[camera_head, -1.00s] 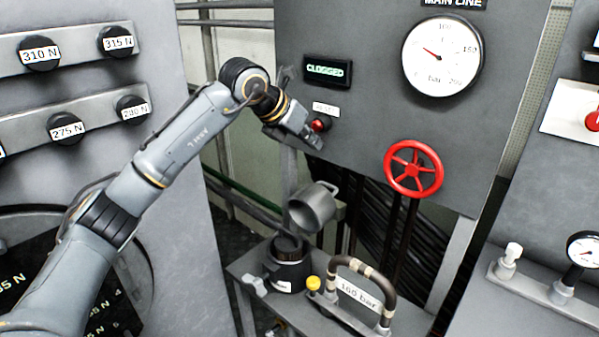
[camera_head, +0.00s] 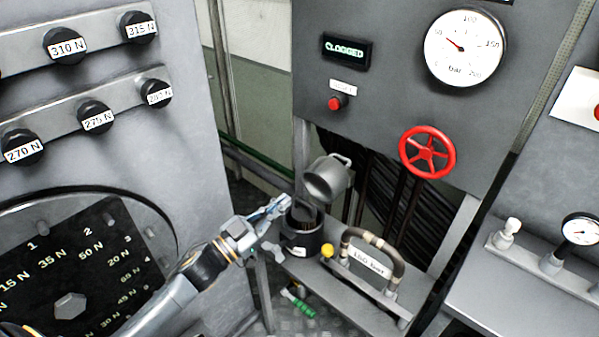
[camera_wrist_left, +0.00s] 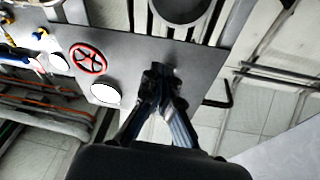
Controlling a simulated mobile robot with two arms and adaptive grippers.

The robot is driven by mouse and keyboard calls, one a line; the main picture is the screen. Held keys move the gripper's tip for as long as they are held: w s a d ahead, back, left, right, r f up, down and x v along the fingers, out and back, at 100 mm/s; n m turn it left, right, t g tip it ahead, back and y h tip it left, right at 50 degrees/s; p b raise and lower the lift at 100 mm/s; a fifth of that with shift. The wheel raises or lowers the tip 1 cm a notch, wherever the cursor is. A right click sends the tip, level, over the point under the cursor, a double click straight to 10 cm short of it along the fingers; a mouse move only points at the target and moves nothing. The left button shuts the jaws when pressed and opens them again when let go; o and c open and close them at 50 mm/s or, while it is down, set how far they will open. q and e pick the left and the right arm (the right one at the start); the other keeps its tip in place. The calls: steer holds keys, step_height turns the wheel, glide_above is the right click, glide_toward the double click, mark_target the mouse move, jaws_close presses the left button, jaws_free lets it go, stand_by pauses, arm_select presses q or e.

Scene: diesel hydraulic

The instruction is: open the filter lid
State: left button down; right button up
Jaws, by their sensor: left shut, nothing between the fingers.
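The filter housing (camera_head: 307,241) is a short black cylinder with a dark round top, standing on the grey bench. A grey cup-shaped part with a handle (camera_head: 326,180), which looks like the lid, sits tilted above and behind it; whether they are joined is hidden. My left gripper (camera_head: 284,203) is shut and empty, at the upper left of the housing, close to its rim; I cannot tell if they touch. In the left wrist view, its closed fingers (camera_wrist_left: 161,73) point toward a grey panel. My right gripper is not in view.
A curved pipe handle (camera_head: 378,250) with a "160 bar" plate and a yellow knob (camera_head: 327,251) stand right of the housing. Behind are a red handwheel (camera_head: 427,152), a red button (camera_head: 335,103) and a "CLOGGED" display (camera_head: 347,49). A green-handled tool (camera_head: 298,302) lies below.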

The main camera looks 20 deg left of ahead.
arm_select(q)
steer(key=s+a+f+n+y, duration=0.2)
steer(key=a+f+n, duration=0.1)
steer(key=p, duration=0.4)
glide_toward(311, 171)
steer(key=shift+n+y, duration=0.3)
steer(key=x, duration=0.7)
steer(key=shift+d+f, duration=0.1)
steer(key=shift+d, duration=0.05)
steer(key=shift+w+d+r, duration=0.1)
steer(key=shift+w+r, duration=0.1)
steer(key=shift+w, duration=0.1)
steer(key=shift+x, duration=1.25)
steer(key=shift+r, duration=0.1)
steer(key=shift+s, duration=0.2)
